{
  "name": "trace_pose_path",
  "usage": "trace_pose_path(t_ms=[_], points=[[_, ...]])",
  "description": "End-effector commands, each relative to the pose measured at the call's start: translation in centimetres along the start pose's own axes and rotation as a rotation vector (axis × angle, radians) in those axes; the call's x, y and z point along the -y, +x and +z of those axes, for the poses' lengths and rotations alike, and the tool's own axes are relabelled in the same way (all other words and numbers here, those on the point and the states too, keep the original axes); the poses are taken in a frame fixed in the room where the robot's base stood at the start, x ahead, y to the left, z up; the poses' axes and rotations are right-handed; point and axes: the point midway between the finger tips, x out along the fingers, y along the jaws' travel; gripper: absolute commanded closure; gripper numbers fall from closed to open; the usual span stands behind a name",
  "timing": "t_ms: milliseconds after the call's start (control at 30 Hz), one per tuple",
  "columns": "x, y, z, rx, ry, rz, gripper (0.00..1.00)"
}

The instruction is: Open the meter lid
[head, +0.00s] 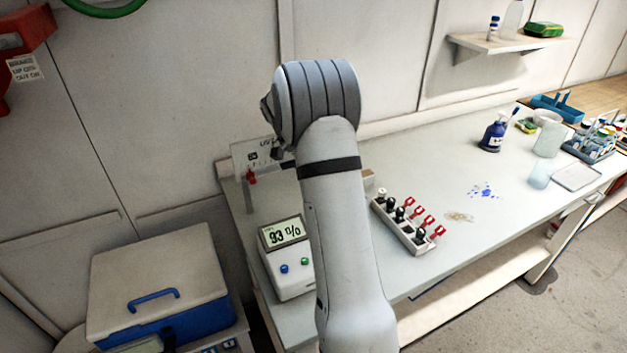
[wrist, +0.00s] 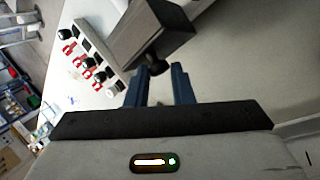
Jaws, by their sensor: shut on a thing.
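The meter (head: 292,280) is a white box with a display reading 93 % and blue and green buttons, at the bench's left end in the head view. My arm covers its right side. In the wrist view, a dark grey block with a black knob (wrist: 155,66), which looks like the meter lid (wrist: 170,42), is just beyond my gripper (wrist: 158,80). The blue fingers are shut on the knob. I cannot tell how far the lid is raised.
A rack (head: 410,228) of black- and red-topped items stands right of my arm. A white device with a red clip (head: 252,178) is behind the meter. A blue and white cooler box (head: 155,290) is at left. The bench middle has blue spots (head: 483,190) and is otherwise mostly clear.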

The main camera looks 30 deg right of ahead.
Motion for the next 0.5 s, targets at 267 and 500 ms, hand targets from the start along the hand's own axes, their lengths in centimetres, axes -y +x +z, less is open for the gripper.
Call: trace_pose_path(t_ms=[267, 500], points=[[0.75, 0.79, 0.2, 0.007, -0.005, -0.004, 1.0], [0.84, 0.89, 0.29, 0.009, -0.006, -0.003, 1.0]])
